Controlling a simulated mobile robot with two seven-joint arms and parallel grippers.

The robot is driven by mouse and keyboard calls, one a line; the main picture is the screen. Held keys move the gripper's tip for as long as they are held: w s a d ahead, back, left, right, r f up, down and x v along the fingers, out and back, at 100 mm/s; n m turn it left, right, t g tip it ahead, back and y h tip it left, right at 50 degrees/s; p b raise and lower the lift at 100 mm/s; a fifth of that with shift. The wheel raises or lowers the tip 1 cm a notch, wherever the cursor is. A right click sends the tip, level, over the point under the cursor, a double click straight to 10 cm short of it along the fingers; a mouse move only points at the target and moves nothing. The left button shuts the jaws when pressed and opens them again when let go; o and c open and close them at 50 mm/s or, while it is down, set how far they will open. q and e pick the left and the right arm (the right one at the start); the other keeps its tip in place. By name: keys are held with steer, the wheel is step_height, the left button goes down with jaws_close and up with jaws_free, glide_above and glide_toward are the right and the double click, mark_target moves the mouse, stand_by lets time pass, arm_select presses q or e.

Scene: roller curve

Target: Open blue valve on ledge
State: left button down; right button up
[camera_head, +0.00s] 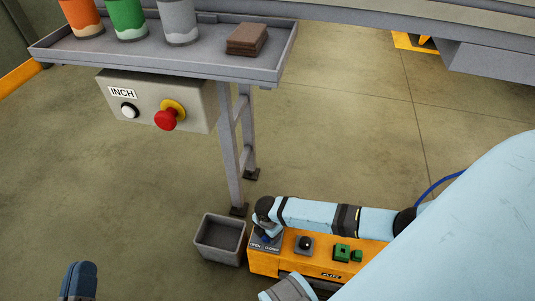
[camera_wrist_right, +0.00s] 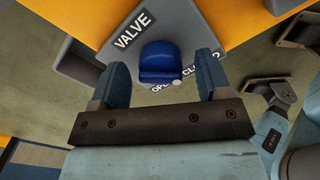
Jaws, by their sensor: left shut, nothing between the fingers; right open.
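The blue valve (camera_wrist_right: 160,58) is a knob on a grey plate (camera_wrist_right: 185,25) marked VALVE, with OPEN and CLOSED lettering along one edge. A small white mark on the knob shows near the gap between the two words. The plate sits at the left end of the orange ledge (camera_head: 262,264). My right gripper (camera_wrist_right: 162,68) is open, with one finger on each side of the knob; I cannot tell whether they touch it. In the head view the right arm's end mostly covers the valve. My left gripper (camera_head: 78,281) is shut and empty at the bottom left, far from the ledge.
A grey open bin (camera_head: 221,247) stands just left of the ledge. A black knob (camera_head: 304,243) and green parts (camera_head: 342,253) are on the ledge. A grey tray table (camera_head: 150,62) with cans and a control box (camera_head: 190,105) stands behind. Floor between is clear.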

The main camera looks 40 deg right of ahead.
steer(key=shift+f, duration=0.4)
steer(key=shift+c, duration=0.2)
